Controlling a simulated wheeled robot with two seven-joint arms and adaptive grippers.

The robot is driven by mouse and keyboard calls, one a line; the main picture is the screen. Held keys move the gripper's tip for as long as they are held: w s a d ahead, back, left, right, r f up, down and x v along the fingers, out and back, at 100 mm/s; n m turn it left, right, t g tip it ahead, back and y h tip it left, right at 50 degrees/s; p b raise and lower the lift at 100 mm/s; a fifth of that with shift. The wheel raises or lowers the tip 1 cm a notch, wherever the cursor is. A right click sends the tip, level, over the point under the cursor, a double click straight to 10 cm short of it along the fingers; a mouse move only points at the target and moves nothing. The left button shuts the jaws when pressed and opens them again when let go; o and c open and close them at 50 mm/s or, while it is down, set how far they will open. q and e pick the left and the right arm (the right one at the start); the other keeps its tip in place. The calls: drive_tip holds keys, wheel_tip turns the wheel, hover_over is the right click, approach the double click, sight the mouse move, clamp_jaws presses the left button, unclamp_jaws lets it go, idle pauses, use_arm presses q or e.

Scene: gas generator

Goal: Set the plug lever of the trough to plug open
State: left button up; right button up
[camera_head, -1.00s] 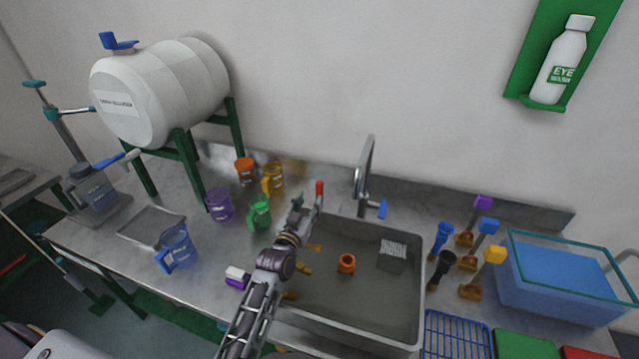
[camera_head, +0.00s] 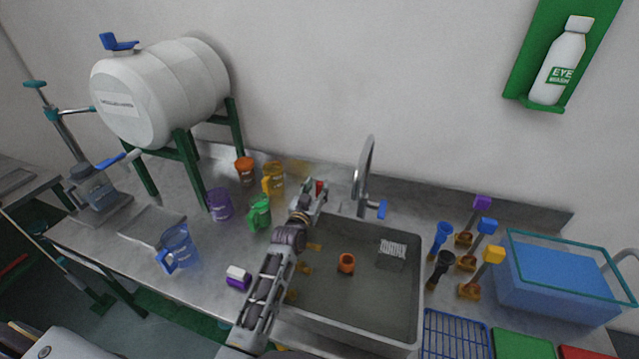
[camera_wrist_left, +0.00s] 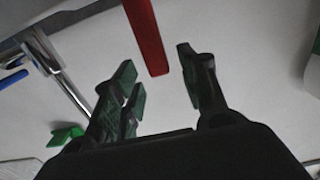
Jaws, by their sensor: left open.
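The trough (camera_head: 400,312) is a grey sink set in the metal counter. Its plug lever shows as a small red handle (camera_head: 319,186) at the back left corner, and as a red bar in the left wrist view (camera_wrist_left: 149,40). My left gripper (camera_head: 312,193) is open at this corner and partly covers the lever. In the left wrist view its two dark green fingertips (camera_wrist_left: 157,68) stand apart, with the lower end of the red bar in the gap between them. I cannot tell whether they touch it. My right gripper is not in view.
A faucet (camera_head: 366,170) with a blue handle stands just right of the lever. Green (camera_head: 259,213) and yellow (camera_head: 273,178) jugs stand close on the left.

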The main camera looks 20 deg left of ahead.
sight(318, 185)
use_arm(q)
drive_tip(key=shift+w, duration=1.55)
clamp_jaws()
